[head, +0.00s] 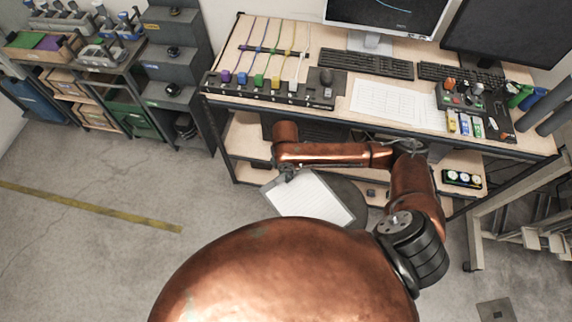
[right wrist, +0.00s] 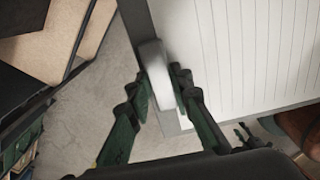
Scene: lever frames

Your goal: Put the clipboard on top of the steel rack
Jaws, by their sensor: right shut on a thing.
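The clipboard (head: 312,200) has lined white paper and a dark edge. It hangs tilted in front of the workbench, above the floor. My right gripper (head: 289,175) is shut on its upper left part. In the right wrist view, the green fingers (right wrist: 158,92) close on both sides of a light grey piece at the edge of the clipboard (right wrist: 235,55). My left gripper is not in view.
The workbench (head: 237,50) holds keyboards, monitors, a cable board, papers and a control panel (head: 478,108). A lower shelf (head: 243,140) is behind my right arm. Shelving with bins (head: 95,75) stands at far left. The floor (head: 110,180) at left is clear.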

